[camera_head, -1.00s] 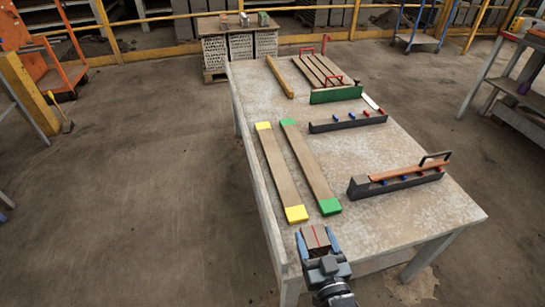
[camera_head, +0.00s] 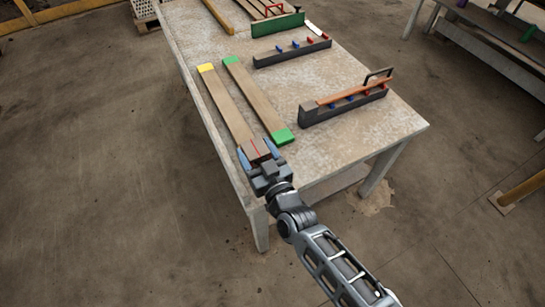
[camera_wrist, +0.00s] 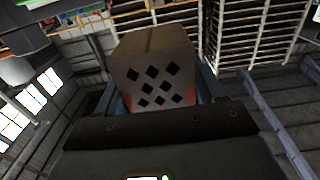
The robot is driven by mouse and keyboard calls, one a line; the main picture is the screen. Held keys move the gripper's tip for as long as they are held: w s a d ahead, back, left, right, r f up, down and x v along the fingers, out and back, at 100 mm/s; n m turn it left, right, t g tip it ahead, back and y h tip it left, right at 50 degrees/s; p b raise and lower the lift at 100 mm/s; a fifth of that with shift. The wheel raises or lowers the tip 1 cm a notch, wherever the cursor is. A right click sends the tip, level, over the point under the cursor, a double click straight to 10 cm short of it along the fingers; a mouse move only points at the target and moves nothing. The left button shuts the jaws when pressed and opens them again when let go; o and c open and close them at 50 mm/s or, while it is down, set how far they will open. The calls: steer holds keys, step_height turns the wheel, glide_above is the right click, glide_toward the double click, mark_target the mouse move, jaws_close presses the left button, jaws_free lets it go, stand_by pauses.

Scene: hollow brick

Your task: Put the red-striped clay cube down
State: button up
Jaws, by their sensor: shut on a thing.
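The red-striped clay cube (camera_head: 256,150) is brown with a thin red line on top. My gripper (camera_head: 259,156) is shut on it, with a blue finger on each side. The cube is over the near left end of the table (camera_head: 330,170), in front of the yellow-ended board, whose near end it hides. I cannot tell whether it touches the board or table. In the wrist view the cube (camera_wrist: 155,65) sits between the fingers and shows a face with several dark diamond-shaped holes.
A board with green ends (camera_head: 255,95) lies right of the yellow-ended board (camera_head: 225,105). Two dark racks with coloured knobs stand to the right, the nearer one (camera_head: 340,108) carrying an orange-brown bar with a handle. The table's near right part is bare.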

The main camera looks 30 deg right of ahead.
steer(key=d+f, duration=0.2)
steer(key=d, duration=0.1)
steer(key=d+f+b, duration=0.1)
steer(key=d, duration=0.1)
steer(key=shift+w+d+f, duration=0.15)
steer(key=shift+w+d, duration=0.05)
steer(key=shift+d, duration=0.05)
steer(key=shift+f+b, duration=0.3)
steer(key=shift+f, duration=1.7)
steer(key=shift+f, duration=0.2)
steer(key=o, duration=1)
steer(key=shift+o, duration=0.2)
steer(key=shift+r, duration=0.1)
steer(key=shift+r, duration=0.2)
steer(key=s, duration=1.2)
